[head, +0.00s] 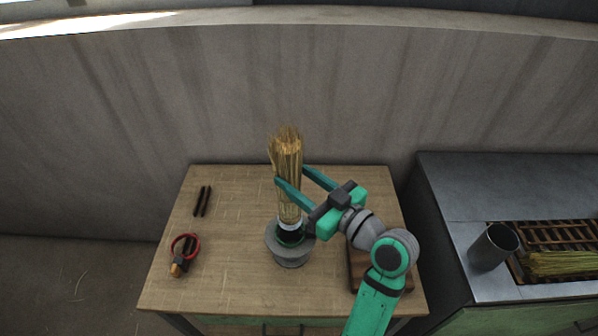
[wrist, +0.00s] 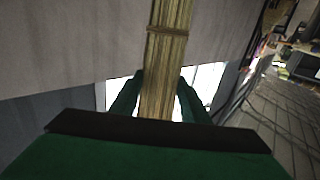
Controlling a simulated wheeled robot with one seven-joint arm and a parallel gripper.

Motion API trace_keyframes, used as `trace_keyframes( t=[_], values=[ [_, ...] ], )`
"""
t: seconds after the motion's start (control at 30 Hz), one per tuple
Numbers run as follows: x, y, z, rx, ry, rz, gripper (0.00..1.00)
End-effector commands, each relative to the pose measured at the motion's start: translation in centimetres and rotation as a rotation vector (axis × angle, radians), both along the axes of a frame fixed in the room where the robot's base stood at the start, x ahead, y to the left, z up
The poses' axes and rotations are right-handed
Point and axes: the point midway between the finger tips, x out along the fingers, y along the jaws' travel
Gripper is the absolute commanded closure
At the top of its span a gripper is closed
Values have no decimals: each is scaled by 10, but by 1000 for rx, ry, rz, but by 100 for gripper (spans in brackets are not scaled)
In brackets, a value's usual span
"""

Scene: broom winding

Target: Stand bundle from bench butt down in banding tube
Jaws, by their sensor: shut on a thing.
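The bundle (head: 288,170) of straw-coloured stalks stands upright on the wooden bench, its frayed end up. My gripper (head: 290,180) reaches in from the right and is shut on the bundle around its middle. In the wrist view the bundle (wrist: 167,60) runs up between my two fingers (wrist: 160,95), with a tie band across it. The bundle's lower end meets a short dark tube with a pale rim (head: 290,230) on a round grey base (head: 291,257). It appears to be in the tube's mouth; how deep the butt sits is hidden.
On the wooden bench (head: 230,285) lie two dark rods (head: 202,201) and a red ring-shaped tool (head: 184,250) at left. A brown block (head: 400,275) is partly behind my arm. At right, a grey bench (head: 450,195) holds a grey cylinder (head: 493,247) and a rack with more straw (head: 560,263).

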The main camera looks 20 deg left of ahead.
Motion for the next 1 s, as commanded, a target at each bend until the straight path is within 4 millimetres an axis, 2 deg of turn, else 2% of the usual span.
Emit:
trace_keyframes(
  t=[1.0],
  values=[
    [1,-3,-70,1,3,-5,81]
  ],
)
